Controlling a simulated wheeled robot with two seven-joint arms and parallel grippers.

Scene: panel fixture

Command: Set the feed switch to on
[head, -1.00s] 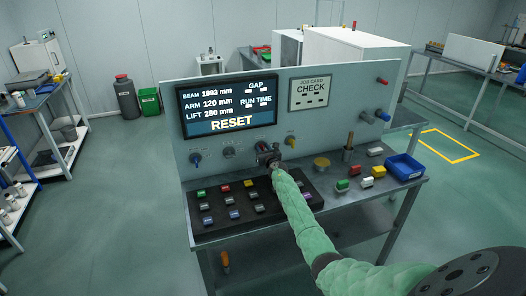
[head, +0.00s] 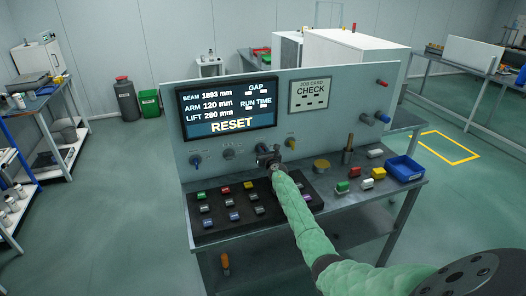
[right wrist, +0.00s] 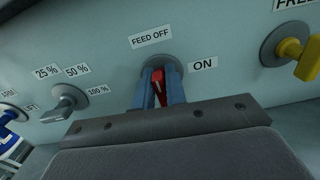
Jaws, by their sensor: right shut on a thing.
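The feed switch (right wrist: 158,84) is a small red knob on a round grey base in the panel. In the right wrist view its lever stands nearly upright, pointing towards the FEED OFF label (right wrist: 151,40). The ON label (right wrist: 203,65) is to its right. My right gripper (right wrist: 160,82) is shut on the red lever, one finger on each side. In the head view my right gripper (head: 266,155) is at the panel face and mostly hides the switch. My left gripper is not in view.
A grey percent knob (right wrist: 66,103) is left of the switch and a yellow knob (right wrist: 296,52) right of it. Below the panel are a dark button board (head: 218,220), a blue bin (head: 405,168) and coloured blocks on the bench.

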